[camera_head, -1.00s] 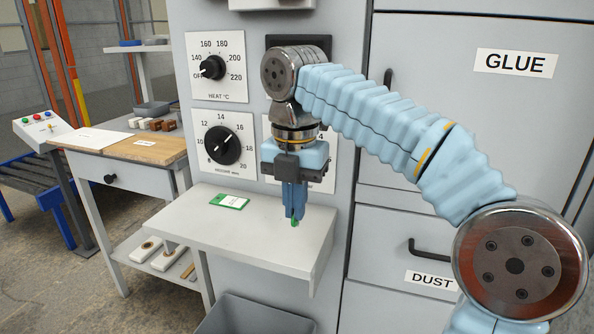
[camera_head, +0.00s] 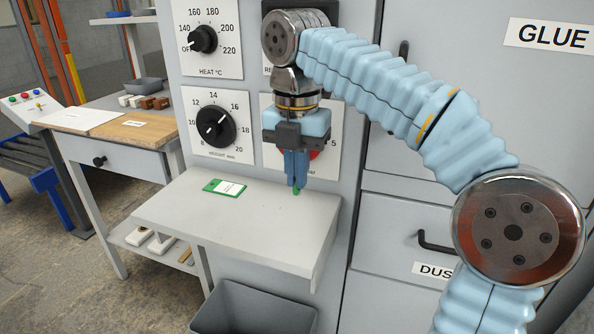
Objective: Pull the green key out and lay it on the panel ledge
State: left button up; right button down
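The green key (camera_head: 296,190) shows only as a small green piece at the tips of my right gripper (camera_head: 297,183). The gripper points down, its blue fingers shut on the key, and most of the key is hidden between them. They are over the back right part of the panel ledge (camera_head: 235,235), close to the panel. I cannot tell whether the key touches the ledge. My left gripper is not in view.
A grey bin (camera_head: 250,310) stands below. Most of the ledge is clear.

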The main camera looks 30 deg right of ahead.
aim_at(297, 194)
jog(key=shift+f+b, duration=2.15)
jog(key=shift+f, duration=1.25)
jog(key=c, duration=1.2)
grip_release()
